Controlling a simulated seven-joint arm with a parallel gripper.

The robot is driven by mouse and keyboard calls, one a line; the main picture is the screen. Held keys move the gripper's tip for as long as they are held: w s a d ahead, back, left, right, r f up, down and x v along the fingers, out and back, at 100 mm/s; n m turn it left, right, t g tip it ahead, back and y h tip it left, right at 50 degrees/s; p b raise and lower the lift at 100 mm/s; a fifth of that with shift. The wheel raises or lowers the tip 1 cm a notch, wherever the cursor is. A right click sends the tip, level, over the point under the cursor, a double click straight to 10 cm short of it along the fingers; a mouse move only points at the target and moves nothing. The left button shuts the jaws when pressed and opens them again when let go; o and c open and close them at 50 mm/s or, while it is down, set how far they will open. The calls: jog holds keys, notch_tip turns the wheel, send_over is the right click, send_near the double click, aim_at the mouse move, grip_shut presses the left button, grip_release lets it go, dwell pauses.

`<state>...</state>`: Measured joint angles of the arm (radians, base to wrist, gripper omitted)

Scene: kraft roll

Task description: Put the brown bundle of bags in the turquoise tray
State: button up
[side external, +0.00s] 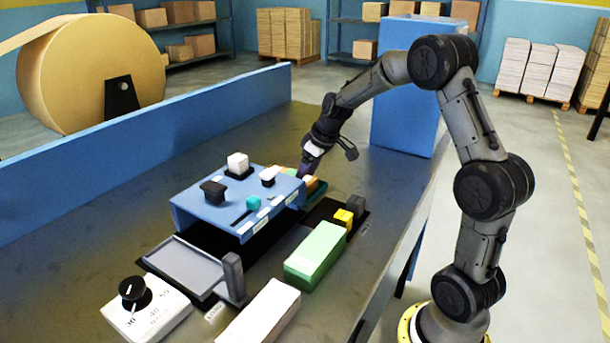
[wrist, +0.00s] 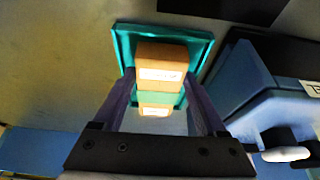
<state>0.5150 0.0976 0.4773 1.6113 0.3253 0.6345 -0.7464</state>
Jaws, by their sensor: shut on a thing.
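The brown bundle of bags (wrist: 160,54), with a white label on its near face, is between the fingers of my gripper (wrist: 160,78) in the wrist view. My gripper is shut on it. The turquoise tray (wrist: 204,46) shows around and behind the bundle, so the bundle overlaps the tray; I cannot tell whether it touches the tray's floor. A pale green band and a second brown strip (wrist: 155,105) show nearer, between the fingers; what they belong to is unclear. In the side view my gripper (side external: 306,177) is low behind the blue stand, which partly hides the tray.
The blue stand (side external: 225,205) with knobs on top is close beside my gripper. A green block (side external: 315,255), a yellow block (side external: 343,218) and a white dial box (side external: 147,310) stand nearer. A tall blue bin (side external: 405,115) is behind my arm. A low blue wall (side external: 150,135) edges the table.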

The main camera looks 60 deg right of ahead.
jog(key=shift+f, duration=0.3)
jog(key=o, duration=1.4)
jog(key=v, duration=1.4)
jog(key=s+a+r+n+t, duration=0.1)
jog(key=a+r, duration=0.2)
jog(key=a, duration=0.2)
jog(key=s+a+r+n, duration=0.1)
jog(key=a+r+n, duration=0.15)
jog(key=a, duration=0.25)
jog(key=s+a+f, duration=0.2)
jog(key=s+a, duration=0.8)
jog(key=s, duration=0.3)
jog(key=s+f+m, duration=0.3)
jog(key=s+f, duration=0.3)
jog(key=shift+d, duration=0.25)
